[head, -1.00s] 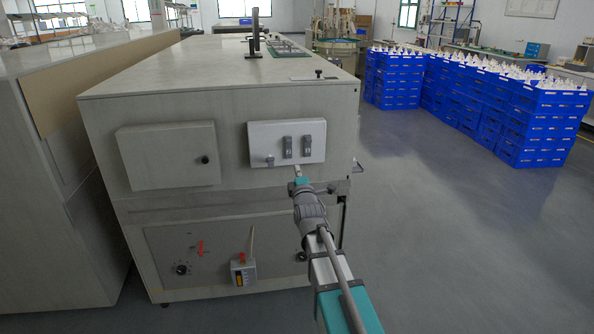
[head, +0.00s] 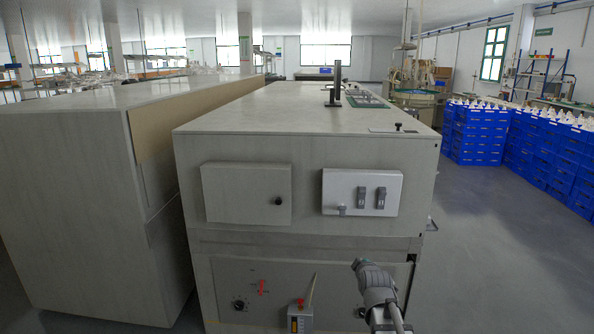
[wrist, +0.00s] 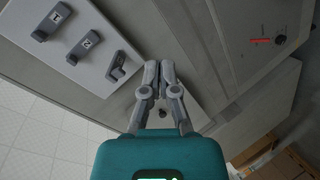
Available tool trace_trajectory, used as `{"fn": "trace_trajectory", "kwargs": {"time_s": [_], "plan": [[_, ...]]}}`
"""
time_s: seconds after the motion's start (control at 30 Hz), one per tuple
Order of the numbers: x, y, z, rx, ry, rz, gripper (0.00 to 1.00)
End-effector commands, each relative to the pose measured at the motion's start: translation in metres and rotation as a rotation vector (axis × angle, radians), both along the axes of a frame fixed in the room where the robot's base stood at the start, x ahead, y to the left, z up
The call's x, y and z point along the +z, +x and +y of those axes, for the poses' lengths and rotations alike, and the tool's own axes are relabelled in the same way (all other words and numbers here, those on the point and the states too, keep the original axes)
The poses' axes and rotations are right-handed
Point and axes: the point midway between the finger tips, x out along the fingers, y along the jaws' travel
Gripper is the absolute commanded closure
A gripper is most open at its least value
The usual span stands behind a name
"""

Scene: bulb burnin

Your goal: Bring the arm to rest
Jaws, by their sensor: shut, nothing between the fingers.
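My gripper (wrist: 159,68) is shut and empty in the wrist view, its two grey fingers together in front of the cabinet face. It is apart from the white switch panel (wrist: 85,40), which lies to its upper left with its grey switches. In the head view my arm shows at the lower right, below the same switch panel (head: 361,192). My fingertips cannot be made out there. The panel sits on the front of the large grey cabinet (head: 300,124).
A closed cover with a black knob (head: 246,193) is left of the panel. Below are a red-marked dial (head: 239,304) and a small box with a lever (head: 299,316). Blue crates (head: 478,131) are stacked at the right. The floor (head: 480,230) between is clear.

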Motion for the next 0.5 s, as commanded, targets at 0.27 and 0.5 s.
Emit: {"fn": "trace_trajectory", "kwargs": {"time_s": [0.27, 0.5], "plan": [[-0.053, -0.059, 0.013, -0.142, 0.261, 0.328, 1.00], [-0.087, -0.120, 0.022, -0.340, 0.440, 0.605, 1.00]]}}
